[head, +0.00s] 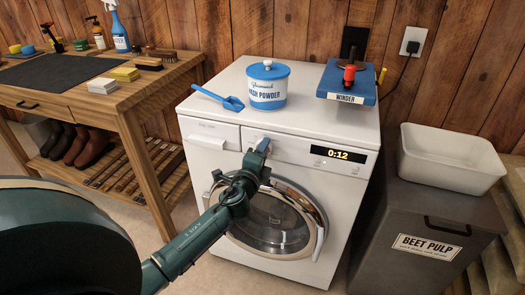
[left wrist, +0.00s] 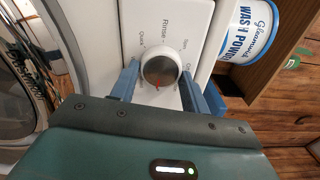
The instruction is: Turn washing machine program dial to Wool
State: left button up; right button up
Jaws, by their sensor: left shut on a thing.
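The white washing machine (head: 225,165) stands in the middle of the head view, with its round door shut and its display (head: 338,154) reading 0:12. My left gripper (head: 262,148) is at the control panel and hides the program dial in that view. In the left wrist view the grey round dial (left wrist: 159,66) sits between the blue fingers of my left gripper (left wrist: 162,80), which are shut on its sides. A red mark shows on the dial's lower part, towards the gripper. Panel labels Quick, Rinse and Spin are readable; others are hidden, and I see no Wool label. My right gripper is not in view.
On the machine stand a wash powder tub (head: 267,87), a blue scoop (head: 221,98) and a blue winder (head: 347,84). A wooden bench (head: 112,103) with brushes and bottles is at left. A grey beet pulp bin (head: 407,215) with a white tub (head: 449,158) is at right.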

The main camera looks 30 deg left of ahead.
pick_arm(q)
jog(key=m+p, duration=0.1)
jog(key=m, duration=0.4)
jog(key=m+p, duration=0.2)
jog(key=m, duration=0.3)
jog(key=m+p, duration=0.2)
jog(key=m, duration=0.4)
jog(key=shift+a+f, duration=0.25)
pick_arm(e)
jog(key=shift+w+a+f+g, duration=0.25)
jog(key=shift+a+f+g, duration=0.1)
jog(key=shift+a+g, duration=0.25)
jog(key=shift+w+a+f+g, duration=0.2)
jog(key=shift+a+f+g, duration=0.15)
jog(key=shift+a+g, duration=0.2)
pick_arm(q)
jog(key=shift+m, duration=0.3)
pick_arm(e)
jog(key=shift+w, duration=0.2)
pick_arm(q)
jog(key=o, duration=1)
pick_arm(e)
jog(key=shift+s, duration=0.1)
